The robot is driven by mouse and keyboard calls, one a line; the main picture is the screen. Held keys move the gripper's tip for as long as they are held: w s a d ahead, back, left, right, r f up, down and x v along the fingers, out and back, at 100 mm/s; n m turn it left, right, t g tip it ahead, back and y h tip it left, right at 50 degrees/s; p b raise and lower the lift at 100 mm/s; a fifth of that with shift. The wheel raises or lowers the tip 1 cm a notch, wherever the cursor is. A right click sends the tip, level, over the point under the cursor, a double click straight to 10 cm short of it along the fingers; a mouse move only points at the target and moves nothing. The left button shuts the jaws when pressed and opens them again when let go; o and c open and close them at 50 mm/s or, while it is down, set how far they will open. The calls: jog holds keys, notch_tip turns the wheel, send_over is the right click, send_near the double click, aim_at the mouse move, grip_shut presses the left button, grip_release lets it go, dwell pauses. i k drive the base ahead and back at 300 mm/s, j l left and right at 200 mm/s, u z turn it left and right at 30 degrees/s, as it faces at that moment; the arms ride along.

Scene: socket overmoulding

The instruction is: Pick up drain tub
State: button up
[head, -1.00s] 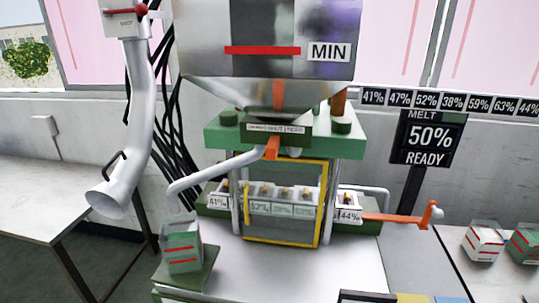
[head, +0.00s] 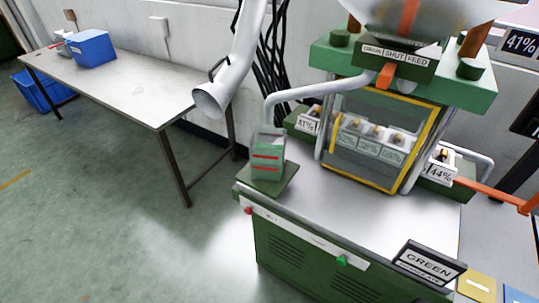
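A small clear tub with red lines on its front (head: 268,158), which looks like the drain tub, stands upright on a green ledge (head: 277,181) at the left of the moulding machine. The open end of a bent white pipe is just above it. The tub looks greyish green inside; I cannot tell how full it is. My gripper is not in view.
The green machine (head: 310,262) has a yellow-framed guard (head: 385,187) and an orange lever (head: 492,195) at right. A wide white hose (head: 231,62) hangs left of the tub. A table (head: 125,90) with a blue box (head: 91,48) stands left. Floor (head: 110,210) in front is clear.

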aim_at(267, 146)
jog(key=i+j+z, duration=0.3)
jog(key=j, duration=0.85)
jog(key=j+z, duration=0.3)
jog(key=j, duration=0.8)
jog(key=k, duration=0.05)
